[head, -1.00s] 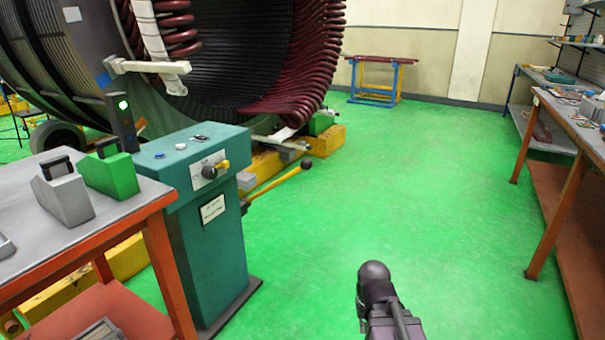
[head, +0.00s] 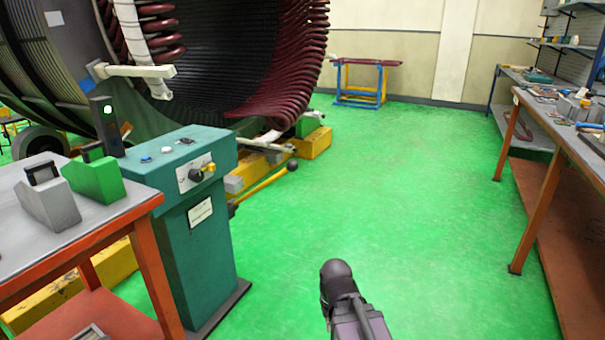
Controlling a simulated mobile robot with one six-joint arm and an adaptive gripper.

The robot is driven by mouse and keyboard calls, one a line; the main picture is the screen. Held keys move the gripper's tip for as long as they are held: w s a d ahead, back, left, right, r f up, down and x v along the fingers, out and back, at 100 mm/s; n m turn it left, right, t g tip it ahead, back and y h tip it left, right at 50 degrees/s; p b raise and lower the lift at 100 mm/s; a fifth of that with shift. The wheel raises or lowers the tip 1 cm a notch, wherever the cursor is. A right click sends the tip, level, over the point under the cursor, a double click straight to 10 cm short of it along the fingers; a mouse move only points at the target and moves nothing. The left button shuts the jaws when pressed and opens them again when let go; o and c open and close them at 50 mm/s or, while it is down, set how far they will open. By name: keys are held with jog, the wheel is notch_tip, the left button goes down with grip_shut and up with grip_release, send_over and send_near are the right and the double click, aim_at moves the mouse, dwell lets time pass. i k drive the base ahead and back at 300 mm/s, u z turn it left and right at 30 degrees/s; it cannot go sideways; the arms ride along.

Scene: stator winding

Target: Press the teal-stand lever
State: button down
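The teal stand (head: 208,250) stands left of centre in the head view, upright on the green floor. Its top carries a panel with a yellow-and-black knob (head: 203,172) and small buttons. The lever (head: 262,186) is a yellow rod at the stand's right side, slanting up and right to a black ball end (head: 291,165). The lever's base is partly hidden behind the stand. Part of my arm, dark and rounded, shows at the bottom centre, apart from the lever in the picture. My gripper itself cannot be made out in this view.
An orange-framed table (head: 140,208) with a green block (head: 97,178) and a grey block (head: 48,195) is close at left. The large stator (head: 215,60) stands behind the stand. A workbench (head: 560,130) lines the right side. The green floor (head: 400,200) between is clear.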

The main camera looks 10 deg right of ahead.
aim_at(292, 165)
jog(key=z, duration=0.05)
jog(key=i, duration=1)
jog(key=u, duration=0.05)
